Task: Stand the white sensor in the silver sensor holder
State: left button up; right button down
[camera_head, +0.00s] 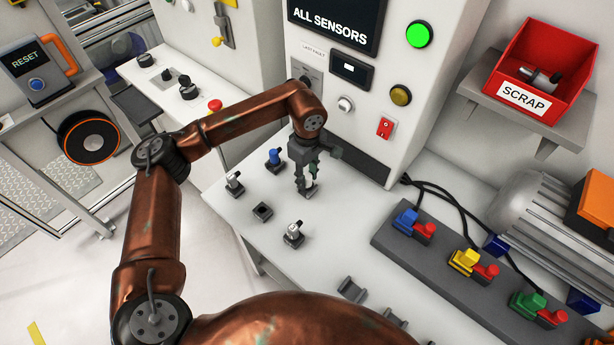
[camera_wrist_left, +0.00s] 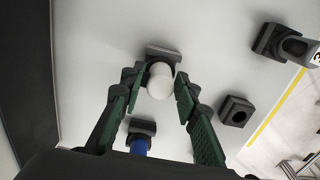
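My left gripper (camera_head: 306,190) is low over the white table, pointing down. In the left wrist view its green-padded fingers (camera_wrist_left: 158,92) are apart on both sides of a white round-topped sensor (camera_wrist_left: 160,82). A dark block (camera_wrist_left: 165,52) shows at that sensor's base; in the head view the gripper mostly hides it. An empty dark square holder (camera_head: 262,212) stands nearby and shows in the left wrist view (camera_wrist_left: 236,110). A silver-topped sensor (camera_head: 293,232) stands in a dark holder at the table's front. I cannot tell which holder is the silver one. My right gripper is out of view.
A blue sensor (camera_head: 274,156) and a pale-topped one (camera_head: 234,181) stand in dark holders close to the gripper. The control cabinet (camera_head: 345,120) rises behind. Dark brackets (camera_head: 351,289) and a connector strip (camera_head: 465,265) lie to the right. A red scrap bin (camera_head: 540,70) sits on a shelf.

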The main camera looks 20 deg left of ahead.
pick_arm(q)
jog(key=shift+o, duration=1.3)
notch_tip(320, 180, up, 17)
jog(key=p, duration=0.3)
